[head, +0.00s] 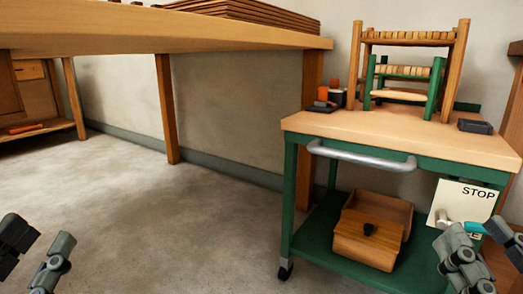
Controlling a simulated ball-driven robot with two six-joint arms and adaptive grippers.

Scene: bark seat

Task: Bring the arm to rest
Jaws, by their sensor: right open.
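My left gripper (38,238) is at the bottom left corner, low over the bare floor. Its two dark grey fingers stand apart with nothing between them. My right gripper (477,236) is at the bottom right, in front of the right end of the green trolley (460,153). Its fingers are apart. A teal piece with a grey end (462,227) shows behind and between these fingers, in front of a pale STOP sign (478,194). I cannot tell whether the fingers touch it. Both arms are mostly out of view.
The trolley has a wooden top, a grey rail handle (360,157) and a wooden box (370,240) on its lower shelf. Small stools (404,92) and a dark block (475,126) stand on top. A wooden bench (150,40) runs along the left. The middle floor is clear.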

